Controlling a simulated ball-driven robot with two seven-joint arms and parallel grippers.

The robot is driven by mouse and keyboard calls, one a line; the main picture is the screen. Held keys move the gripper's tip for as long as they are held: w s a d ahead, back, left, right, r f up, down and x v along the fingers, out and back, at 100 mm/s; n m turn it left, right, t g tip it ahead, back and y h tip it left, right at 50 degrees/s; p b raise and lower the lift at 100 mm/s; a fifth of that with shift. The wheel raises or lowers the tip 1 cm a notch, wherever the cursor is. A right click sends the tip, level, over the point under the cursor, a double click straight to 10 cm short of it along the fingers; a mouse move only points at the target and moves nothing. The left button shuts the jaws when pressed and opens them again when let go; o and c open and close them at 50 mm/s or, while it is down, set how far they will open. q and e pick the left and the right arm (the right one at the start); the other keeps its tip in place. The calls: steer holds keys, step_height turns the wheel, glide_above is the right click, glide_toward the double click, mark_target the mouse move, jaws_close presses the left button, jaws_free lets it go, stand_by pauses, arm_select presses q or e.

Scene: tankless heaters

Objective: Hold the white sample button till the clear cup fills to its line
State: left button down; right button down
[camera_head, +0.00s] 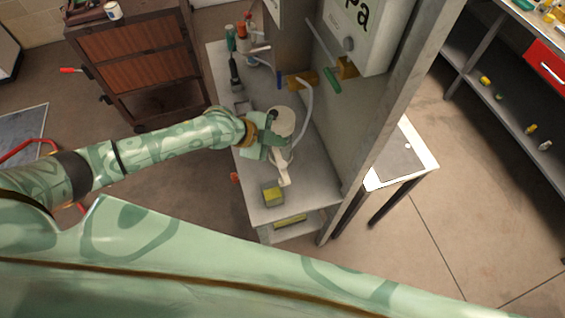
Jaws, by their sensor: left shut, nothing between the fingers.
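My left arm reaches in from the left, and its green left gripper (276,141) is shut and empty over the grey bench (315,178). It is in front of a white rounded cylinder (283,116) and overlaps its lower part; I cannot tell whether they touch. A pale flat piece (284,174) shows just below the gripper. I cannot make out the white sample button or the clear cup; the gripper may hide them. My right gripper is not in view.
A white hose (305,108) curves beside the cylinder. A yellow-green sponge-like block (273,194) lies near the bench's front. Brushes and bottles (236,62) stand at the back left. A tall panel (375,120) bounds the right side. A wooden cabinet (140,62) stands left.

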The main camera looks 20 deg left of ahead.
mark_target(278, 165)
arm_select(q)
steer(key=shift+f, duration=0.15)
step_height(278, 165, down, 8)
steer(key=b, duration=0.8)
steer(key=shift+f, duration=0.25)
stand_by(1.3)
steer(key=shift+f, duration=0.4)
steer(key=shift+f+b, duration=0.55)
steer(key=shift+b, duration=0.15)
stand_by(0.4)
steer(key=shift+r, duration=0.15)
stand_by(2.5)
steer(key=shift+r+p, duration=0.8)
steer(key=shift+r, duration=0.05)
